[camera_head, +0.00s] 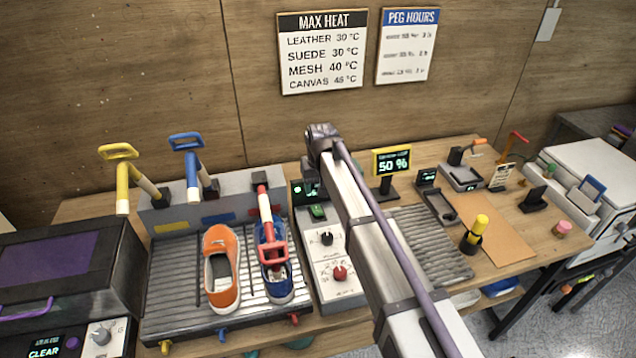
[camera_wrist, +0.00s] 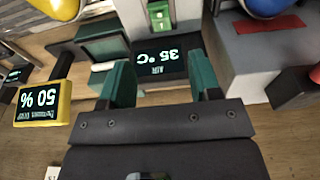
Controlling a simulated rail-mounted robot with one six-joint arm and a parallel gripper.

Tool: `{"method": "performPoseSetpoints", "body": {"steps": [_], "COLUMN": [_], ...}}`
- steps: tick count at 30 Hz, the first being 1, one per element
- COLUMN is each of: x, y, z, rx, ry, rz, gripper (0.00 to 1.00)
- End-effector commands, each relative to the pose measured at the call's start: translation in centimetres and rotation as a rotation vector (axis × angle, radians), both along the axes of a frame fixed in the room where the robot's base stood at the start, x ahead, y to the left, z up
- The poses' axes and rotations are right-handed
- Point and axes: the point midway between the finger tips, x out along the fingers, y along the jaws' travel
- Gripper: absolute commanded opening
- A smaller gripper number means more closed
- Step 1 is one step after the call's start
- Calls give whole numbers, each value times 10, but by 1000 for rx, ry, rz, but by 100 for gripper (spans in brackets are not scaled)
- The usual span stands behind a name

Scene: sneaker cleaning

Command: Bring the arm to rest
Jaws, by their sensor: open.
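My arm (camera_head: 372,240) reaches up over the table from the lower right in the head view, and its own links hide my gripper there. In the wrist view my gripper (camera_wrist: 163,82) is open, with two green fingers apart and nothing between them. Beyond the fingers is a small black display (camera_wrist: 168,58) reading 35 °C, with a green switch (camera_wrist: 160,14) above it. I cannot tell how far the fingers are from the display.
An orange shoe (camera_head: 222,268) and a blue shoe (camera_head: 284,284) stand on the ribbed rack (camera_head: 180,300). Yellow, blue and red handles rise around it. A yellow-framed 50 % display (camera_head: 392,161) stands right of my arm. A brown mat (camera_head: 497,235) has clear room.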

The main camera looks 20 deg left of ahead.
Motion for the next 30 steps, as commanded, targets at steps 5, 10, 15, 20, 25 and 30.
{"method": "performPoseSetpoints", "body": {"steps": [5, 10, 15, 20, 25, 30], "x": [0, 0, -14, -74, -144, -208], "y": [0, 0, -10, -98, -253, -365], "z": [2, 1, 1, 0, -2, -3], "rx": [0, 0, -10, -33, -48, -44], "ry": [0, 0, 16, 52, 97, 122], "rz": [0, 0, 0, -65, -264, -475], "gripper": [57, 57, 57, 57, 57, 57]}}
